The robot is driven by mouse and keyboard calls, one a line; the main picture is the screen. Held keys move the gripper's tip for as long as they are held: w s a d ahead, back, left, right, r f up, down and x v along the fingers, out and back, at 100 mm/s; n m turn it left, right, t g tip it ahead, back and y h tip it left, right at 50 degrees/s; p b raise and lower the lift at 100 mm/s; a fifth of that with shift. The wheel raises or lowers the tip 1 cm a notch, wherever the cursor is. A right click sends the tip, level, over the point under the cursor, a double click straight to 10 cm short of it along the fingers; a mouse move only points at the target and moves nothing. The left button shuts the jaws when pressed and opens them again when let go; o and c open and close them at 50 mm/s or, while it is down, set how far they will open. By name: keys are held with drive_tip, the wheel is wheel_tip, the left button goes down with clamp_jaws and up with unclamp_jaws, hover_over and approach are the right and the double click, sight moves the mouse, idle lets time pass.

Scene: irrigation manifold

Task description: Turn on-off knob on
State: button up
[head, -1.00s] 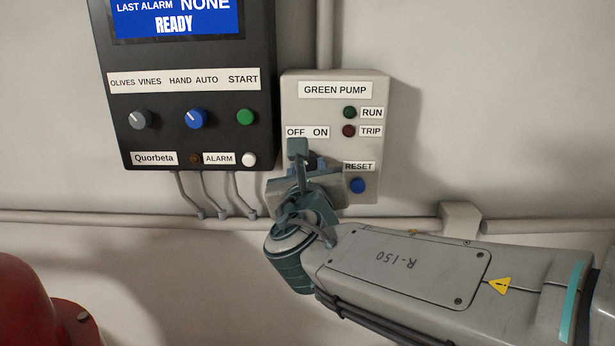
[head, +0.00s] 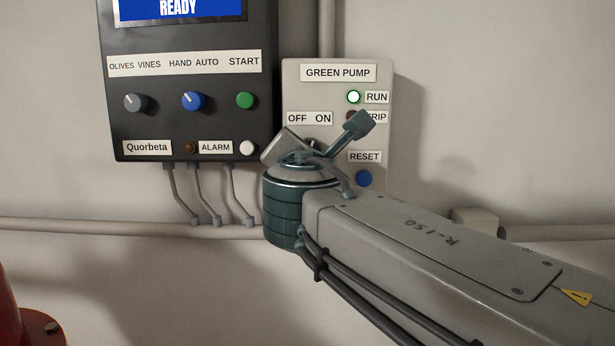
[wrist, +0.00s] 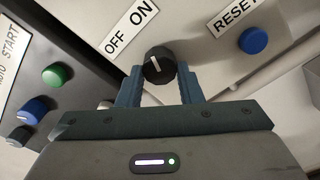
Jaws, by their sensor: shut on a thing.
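The on-off knob (wrist: 158,60) is black with a white pointer line, below the OFF/ON label in the wrist view. My gripper (wrist: 158,78) is shut on it, with one blue finger on each side. In the head view my tilted wrist covers most of the knob. The OFF/ON label (head: 309,118) is on the grey GREEN PUMP box (head: 292,78). The green RUN lamp (head: 353,97) is lit. The TRIP lamp is mostly hidden behind a part of my wrist.
The blue RESET button (head: 364,178) is to the lower right of the knob. A black control panel (head: 190,80) with a grey knob (head: 135,103), blue knob (head: 193,101) and green START button (head: 245,100) stands close on the left. A red object (head: 35,325) is at lower left.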

drive_tip(key=shift+m+b, duration=1.1)
drive_tip(key=shift+m, duration=0.3)
drive_tip(key=o, duration=1)
